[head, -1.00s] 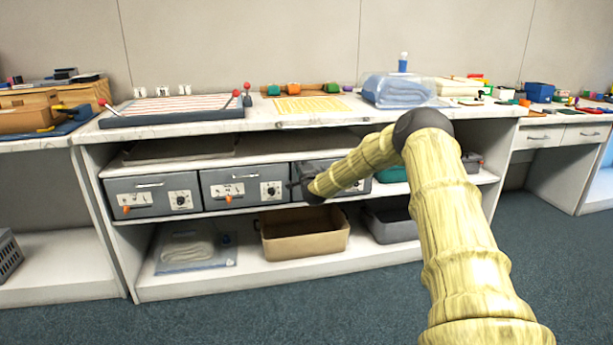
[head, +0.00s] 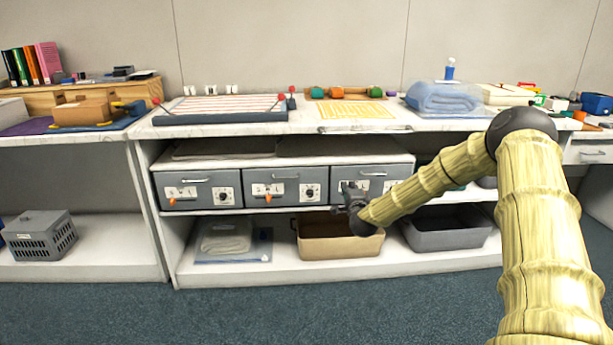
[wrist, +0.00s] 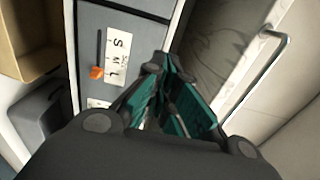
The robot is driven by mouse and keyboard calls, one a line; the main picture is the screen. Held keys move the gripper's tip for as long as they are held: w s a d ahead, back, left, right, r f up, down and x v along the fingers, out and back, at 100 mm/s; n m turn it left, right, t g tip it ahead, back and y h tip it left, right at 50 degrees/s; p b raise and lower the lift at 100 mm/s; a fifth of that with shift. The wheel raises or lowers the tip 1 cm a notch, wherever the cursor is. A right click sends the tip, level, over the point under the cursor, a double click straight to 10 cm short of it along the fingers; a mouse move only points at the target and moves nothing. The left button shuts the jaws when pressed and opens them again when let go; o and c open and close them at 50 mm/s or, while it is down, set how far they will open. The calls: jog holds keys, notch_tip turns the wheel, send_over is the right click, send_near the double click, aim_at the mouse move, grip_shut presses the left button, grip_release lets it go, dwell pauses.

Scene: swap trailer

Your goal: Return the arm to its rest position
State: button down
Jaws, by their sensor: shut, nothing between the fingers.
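My gripper (head: 350,197) is in front of the right-hand grey drawer, at the end of my bent, yellow arm. In the head view it covers part of that drawer's front. In the wrist view the fingers (wrist: 168,85) come together at their tips with nothing between them. The right-hand drawer (head: 372,176) has a bar handle. The wrist view shows a grey front with an S, M, L label (wrist: 121,58) and an orange slider (wrist: 96,72) near the fingers. I cannot tell whether the gripper touches the drawer front.
Below the drawers are a tan bin (head: 335,248) and a grey bin (head: 445,240). Open carpet (head: 250,315) lies in front.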

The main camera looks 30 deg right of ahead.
jog(key=s+a+f+n+g+y, duration=0.25)
jog(key=s+a+f+n, duration=0.3)
jog(key=a+f, duration=0.65)
jog(key=s+a+f+n+g+y, duration=0.2)
jog(key=s+a+f+n+y, duration=0.3)
jog(key=a+f, duration=0.65)
jog(key=s+a+f+n+g, duration=0.2)
jog(key=s+a+f, duration=0.25)
jog(key=s, duration=0.45)
jog(key=s+a+f+n+g, duration=0.35)
jog(key=s+a, duration=0.25)
jog(key=s, duration=0.4)
jog(key=s+a+f+n+g, duration=0.2)
jog(key=s+a+f, duration=0.3)
jog(key=s, duration=0.4)
jog(key=s+a+n+g, duration=0.3)
jog(key=s+n+g, duration=0.1)
jog(key=s, duration=1.5)
notch_tip(320, 180, up, 29)
jog(key=p, duration=2.9)
jog(key=shift+s+d+f+n, duration=0.15)
jog(key=shift+s+d+n, duration=0.15)
jog(key=shift+s, duration=0.1)
